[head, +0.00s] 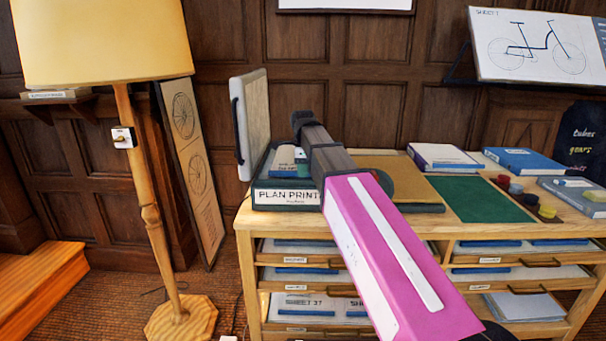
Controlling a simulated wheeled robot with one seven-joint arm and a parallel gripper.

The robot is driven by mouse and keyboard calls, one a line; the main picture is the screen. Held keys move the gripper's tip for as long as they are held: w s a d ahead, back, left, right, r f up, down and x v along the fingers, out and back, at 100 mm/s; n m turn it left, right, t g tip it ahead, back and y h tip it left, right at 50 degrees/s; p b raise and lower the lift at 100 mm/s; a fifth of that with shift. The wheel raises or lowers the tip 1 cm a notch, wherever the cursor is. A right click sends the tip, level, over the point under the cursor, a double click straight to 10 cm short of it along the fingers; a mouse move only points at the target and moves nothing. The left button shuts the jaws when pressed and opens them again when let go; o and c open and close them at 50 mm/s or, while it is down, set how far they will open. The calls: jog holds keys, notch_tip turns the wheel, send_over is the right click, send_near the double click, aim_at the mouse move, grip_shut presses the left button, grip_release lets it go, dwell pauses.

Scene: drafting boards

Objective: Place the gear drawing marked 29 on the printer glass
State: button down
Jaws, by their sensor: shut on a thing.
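The plan printer (262,197), labelled "PLAN PRINT…" with the rest covered by my arm, stands at the left end of the wooden cabinet. Its grey lid (256,108) with a dark handle stands upright, open. Pale and blue flat pieces (284,160) show on the printer's top, with lettering too small to read. My arm reaches over the printer's right part and hides much of its glass. My gripper's fingers cannot be made out; they are hidden behind the arm's dark end. I cannot identify a gear drawing marked 29 here.
The cabinet top (405,166) holds a green mat (475,199), books, and small coloured pots at right. Drawers below hold sheets. A floor lamp (150,200) stands left, with a framed wheel drawing (190,150) leaning behind it. A bicycle drawing board (537,46) is upper right.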

jog(key=shift+f, duration=0.65)
jog(key=c, duration=1.1)
grip_release()
notch_tip(320, 180, up, 12)
